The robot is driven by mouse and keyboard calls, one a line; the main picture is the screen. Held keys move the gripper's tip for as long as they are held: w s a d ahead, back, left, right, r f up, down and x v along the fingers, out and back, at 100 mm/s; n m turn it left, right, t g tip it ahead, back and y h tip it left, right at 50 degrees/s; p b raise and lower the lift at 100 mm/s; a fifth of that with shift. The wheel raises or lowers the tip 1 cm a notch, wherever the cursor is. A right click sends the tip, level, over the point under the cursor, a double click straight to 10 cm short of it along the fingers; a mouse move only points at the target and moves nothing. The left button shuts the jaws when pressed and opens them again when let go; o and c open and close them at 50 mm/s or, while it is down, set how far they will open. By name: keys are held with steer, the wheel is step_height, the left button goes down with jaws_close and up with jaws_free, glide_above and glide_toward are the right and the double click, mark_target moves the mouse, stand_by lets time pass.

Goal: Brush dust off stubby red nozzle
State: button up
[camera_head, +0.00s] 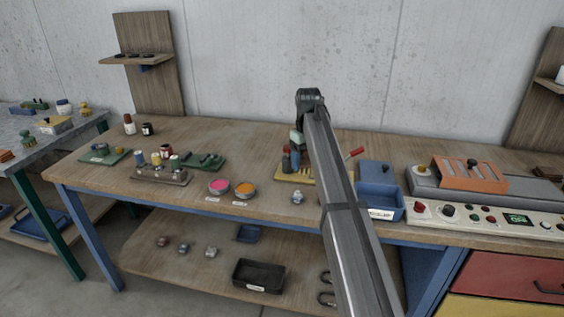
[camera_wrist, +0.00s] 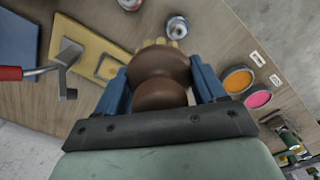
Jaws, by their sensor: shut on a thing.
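My gripper (camera_wrist: 163,75) has its blue fingers shut on a rounded brown thing (camera_wrist: 158,68), seemingly a brush handle. Pale yellow bristle-like tips show just beyond it. In the head view my gripper (camera_head: 295,146) hangs above the yellow plate (camera_head: 292,175) on the bench, and what it holds is too small to make out. A holder (camera_head: 160,176) at left carries several small pieces, one with a red top (camera_head: 167,151). I cannot tell whether this is the stubby red nozzle, and dust is too fine to see.
A pink-filled dish (camera_head: 219,187) and an orange-filled dish (camera_head: 244,189) stand left of the gripper. A small metallic piece (camera_head: 298,197) lies near the front edge. A red-handled tool (camera_head: 355,152) and a blue bin (camera_head: 380,199) are to the right. Bare wood lies around the dishes.

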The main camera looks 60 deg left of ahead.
steer(key=shift+n, duration=0.5)
steer(key=d, duration=0.1)
steer(key=w+d, duration=0.1)
steer(key=d, duration=0.1)
steer(key=w+d, duration=0.1)
steer(key=d, duration=0.1)
steer(key=shift+d+r, duration=0.2)
steer(key=shift+f, duration=0.1)
steer(key=shift+f, duration=2.9)
steer(key=shift+f, duration=1)
steer(key=shift+w+d+r, duration=0.1)
steer(key=shift+w+d, duration=1.5)
steer(key=shift+d, duration=0.2)
